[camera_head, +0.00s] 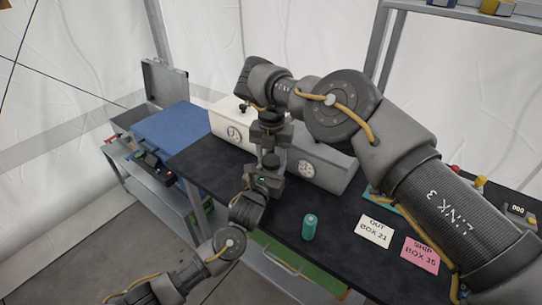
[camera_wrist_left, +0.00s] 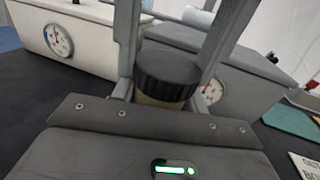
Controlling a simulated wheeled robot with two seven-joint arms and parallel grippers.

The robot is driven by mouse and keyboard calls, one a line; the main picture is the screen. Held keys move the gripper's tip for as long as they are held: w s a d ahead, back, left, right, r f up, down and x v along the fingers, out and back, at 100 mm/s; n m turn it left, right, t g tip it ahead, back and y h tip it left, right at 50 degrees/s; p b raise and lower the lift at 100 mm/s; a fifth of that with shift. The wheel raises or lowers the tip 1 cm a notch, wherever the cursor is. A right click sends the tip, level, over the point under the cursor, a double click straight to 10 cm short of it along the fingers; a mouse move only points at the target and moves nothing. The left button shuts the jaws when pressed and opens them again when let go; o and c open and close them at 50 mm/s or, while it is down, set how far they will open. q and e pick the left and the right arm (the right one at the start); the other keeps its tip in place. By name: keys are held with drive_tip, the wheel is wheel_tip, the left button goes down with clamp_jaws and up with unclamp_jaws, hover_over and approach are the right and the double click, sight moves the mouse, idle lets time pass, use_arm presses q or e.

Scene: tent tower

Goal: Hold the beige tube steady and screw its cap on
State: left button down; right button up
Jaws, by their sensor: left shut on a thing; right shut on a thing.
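The beige tube (camera_wrist_left: 158,101) is upright between the fingers of my left gripper (camera_head: 267,168), which is shut on it. Only a short beige band shows below the cap in the left wrist view. The dark ribbed cap (camera_wrist_left: 167,72) sits at the tube's top; how far it is threaded cannot be told. My right gripper (camera_head: 270,148) points down from above, directly over the left one, and is shut on the cap. Its two long fingers flank the cap in the left wrist view (camera_wrist_left: 167,50). In the head view the grippers mostly hide tube and cap.
A white box with a dial (camera_head: 231,127) and a grey box with a dial (camera_head: 325,167) stand behind the grippers on the black table (camera_head: 285,212). A teal cylinder (camera_head: 309,228) stands near the front edge. A white card (camera_head: 376,231) and pink card (camera_head: 420,254) lie right.

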drive_tip(key=m, duration=0.7)
drive_tip(key=o, duration=1.1)
drive_tip(key=shift+r, duration=2.3)
drive_tip(key=shift+c, duration=0.5)
